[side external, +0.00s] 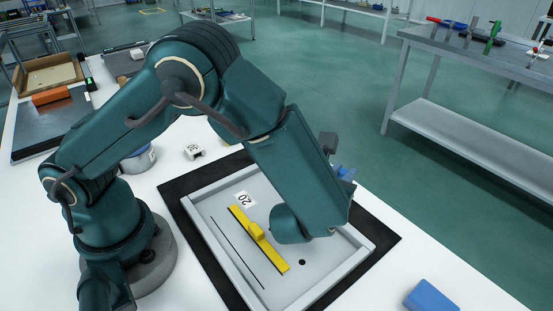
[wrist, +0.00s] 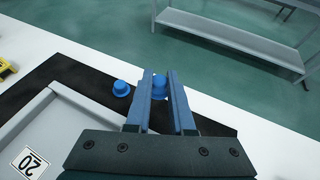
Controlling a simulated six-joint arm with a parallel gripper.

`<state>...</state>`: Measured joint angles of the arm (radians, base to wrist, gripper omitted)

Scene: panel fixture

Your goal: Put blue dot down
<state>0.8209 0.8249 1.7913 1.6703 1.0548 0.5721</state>
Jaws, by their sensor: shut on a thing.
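In the wrist view my gripper (wrist: 160,76) has its two blue fingers closed around a round blue dot (wrist: 160,88). The dot sits between the fingers, near their tips, above the dark mat's far edge; whether it touches the mat cannot be told. A second blue dot (wrist: 121,88), with a wider base, stands on the mat just left of the fingers. In the side view my gripper is mostly hidden behind my arm, with a bit of blue (side external: 346,172) showing beyond the panel's far rim.
A grey framed panel (side external: 220,231) lies on the black mat (side external: 184,187). It carries a yellow bar with a raised grip (side external: 258,238), a slot, a dark hole (side external: 302,262) and a "20" label. A blue block (side external: 432,296) lies at the lower right on the white table.

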